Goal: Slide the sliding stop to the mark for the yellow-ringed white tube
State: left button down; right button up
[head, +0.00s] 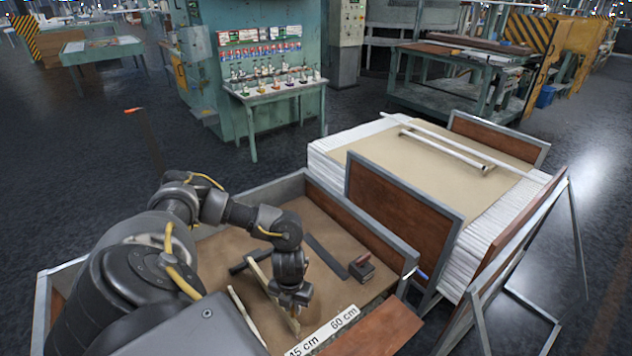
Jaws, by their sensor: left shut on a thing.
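My left gripper (291,303) is low over the brown bench bed, shut on a pale wooden bar (259,276), which seems to be the sliding stop. The jaws hide part of the bar. A white scale strip (325,330) lies along the bed's near side, just right of the gripper. It reads "45 cm" and "60 cm", the first number partly cut off. The bar's near end is close to the "45 cm" label. White tubes (445,150) lie on the big stack beyond; I cannot make out a yellow ring. My right gripper is not in view.
A dark block with a red part (361,268) sits by a dark rail (326,256) right of the gripper. A thin pale strip (246,318) lies left of it. Grey-framed walls (350,225) edge the bed. A red-brown board (378,333) is at front right.

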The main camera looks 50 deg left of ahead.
pick_arm(q)
jog(key=c, duration=1.3)
grip_release()
notch_tip(320, 180, up, 11)
jog(key=shift+f, duration=0.1)
